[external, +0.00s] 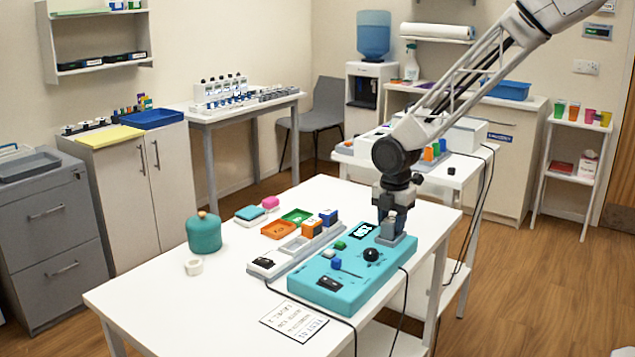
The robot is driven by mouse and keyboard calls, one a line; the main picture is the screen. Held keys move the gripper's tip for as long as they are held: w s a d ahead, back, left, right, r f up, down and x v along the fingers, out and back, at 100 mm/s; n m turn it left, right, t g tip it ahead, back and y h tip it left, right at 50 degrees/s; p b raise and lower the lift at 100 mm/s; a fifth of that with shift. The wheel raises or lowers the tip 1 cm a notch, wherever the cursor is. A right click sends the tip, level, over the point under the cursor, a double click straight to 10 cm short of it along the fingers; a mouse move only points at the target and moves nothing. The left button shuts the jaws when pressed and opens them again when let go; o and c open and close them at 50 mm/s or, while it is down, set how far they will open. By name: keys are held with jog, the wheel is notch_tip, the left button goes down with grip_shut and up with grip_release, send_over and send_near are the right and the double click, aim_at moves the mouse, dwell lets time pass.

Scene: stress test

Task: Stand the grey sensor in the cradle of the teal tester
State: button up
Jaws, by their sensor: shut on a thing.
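The teal tester (335,294) lies on the white table, with a black knob, small coloured parts and a display on its top. A grey cradle (405,243) is at its far right end. My gripper (391,211) points down over that end and is shut on the grey sensor (389,227). The sensor looks upright, at or just above the cradle. I cannot tell from this view whether its foot is seated, as the contact is small and partly hidden.
The table's front left is clear.

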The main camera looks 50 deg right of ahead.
aim_at(393, 219)
jog(key=shift+f, duration=0.35)
jog(key=shift+f, duration=0.1)
jog(key=o, duration=1)
jog(key=shift+c, duration=0.2)
notch_tip(393, 219, up, 12)
jog(key=shift+s+r, duration=0.1)
jog(key=shift+r, duration=0.1)
dwell(0.5)
